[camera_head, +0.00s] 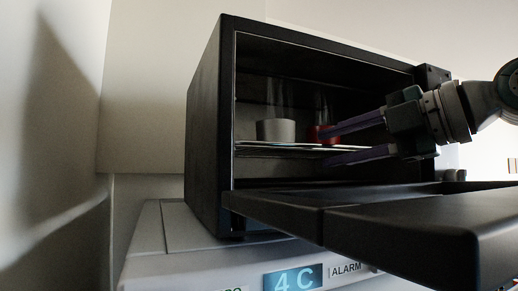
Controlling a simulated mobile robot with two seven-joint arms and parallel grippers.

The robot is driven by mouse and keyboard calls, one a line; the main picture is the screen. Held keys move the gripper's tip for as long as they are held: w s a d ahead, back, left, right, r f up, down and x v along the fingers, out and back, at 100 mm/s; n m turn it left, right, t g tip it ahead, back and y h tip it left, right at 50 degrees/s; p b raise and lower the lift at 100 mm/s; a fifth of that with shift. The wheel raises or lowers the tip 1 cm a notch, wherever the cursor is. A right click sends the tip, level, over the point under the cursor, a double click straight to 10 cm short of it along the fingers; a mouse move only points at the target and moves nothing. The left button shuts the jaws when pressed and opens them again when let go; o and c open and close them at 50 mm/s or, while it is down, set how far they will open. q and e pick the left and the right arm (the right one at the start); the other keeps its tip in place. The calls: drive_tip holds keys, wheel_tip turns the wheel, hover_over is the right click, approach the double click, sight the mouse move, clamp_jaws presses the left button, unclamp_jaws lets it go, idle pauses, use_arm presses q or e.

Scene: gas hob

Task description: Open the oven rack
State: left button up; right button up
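The black oven (205,125) stands with its door (400,225) folded down towards me. I cannot tell whether either finger touches the rack. My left gripper is not in view.
The oven stands on a white appliance (160,240) with a lit blue display (292,278) and an ALARM label. The lowered door fills the space in front of the oven opening. A pale wall (50,120) is at the left.

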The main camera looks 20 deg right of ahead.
drive_tip(key=shift+w+a, duration=0.2)
drive_tip(key=shift+w, duration=0.1)
clamp_jaws()
drive_tip(key=shift+f, duration=0.1)
idle(1.2)
